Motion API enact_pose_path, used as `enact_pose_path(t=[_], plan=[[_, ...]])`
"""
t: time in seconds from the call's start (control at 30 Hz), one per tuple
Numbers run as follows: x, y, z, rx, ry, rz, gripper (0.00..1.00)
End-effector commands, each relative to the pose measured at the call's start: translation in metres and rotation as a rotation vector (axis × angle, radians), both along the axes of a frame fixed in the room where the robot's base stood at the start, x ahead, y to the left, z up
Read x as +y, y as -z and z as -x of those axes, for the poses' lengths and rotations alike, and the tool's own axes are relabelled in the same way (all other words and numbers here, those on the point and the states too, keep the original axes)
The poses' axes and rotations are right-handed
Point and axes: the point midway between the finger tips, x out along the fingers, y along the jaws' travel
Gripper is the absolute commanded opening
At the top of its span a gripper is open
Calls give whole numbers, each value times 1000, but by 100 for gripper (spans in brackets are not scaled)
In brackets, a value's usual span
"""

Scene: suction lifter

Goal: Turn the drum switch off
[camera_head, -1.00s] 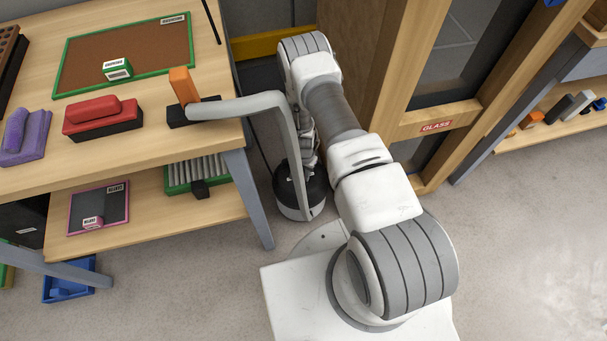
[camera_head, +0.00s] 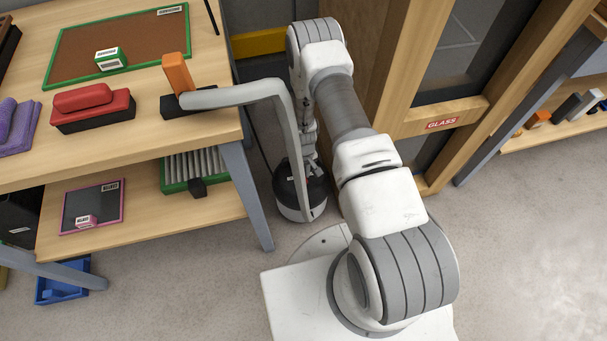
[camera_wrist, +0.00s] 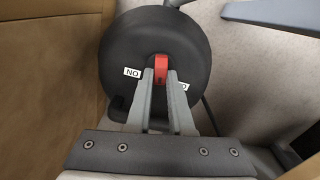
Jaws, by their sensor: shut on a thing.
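The drum (camera_head: 300,190) is a round black-topped canister with a white lower part, standing on the floor beside the table. In the wrist view its black top (camera_wrist: 125,45) fills the upper middle. The red switch (camera_wrist: 161,66) sits at its centre, pointing roughly along the picture's vertical. A white label (camera_wrist: 132,72), reading ON upside down, is left of it. Another label (camera_wrist: 183,86) is right of it, partly hidden by a finger. My gripper (camera_wrist: 160,76) is shut on the red switch, one finger on each side.
A grey hose (camera_head: 245,92) arches from the drum to an orange-handled tool (camera_head: 178,75) on the table (camera_head: 150,60). The table leg (camera_head: 247,195) is left of the drum. A wooden door frame with a GLASS label (camera_head: 441,124) stands right of my arm. Floor at right is clear.

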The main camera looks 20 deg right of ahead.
Motion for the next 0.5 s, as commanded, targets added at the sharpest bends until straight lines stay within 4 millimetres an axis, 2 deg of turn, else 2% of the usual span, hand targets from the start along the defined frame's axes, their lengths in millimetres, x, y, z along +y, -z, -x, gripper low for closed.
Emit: enact_pose_path(t=[0.5], plan=[[2, 0, 0, -2, -435, 0, 0]])
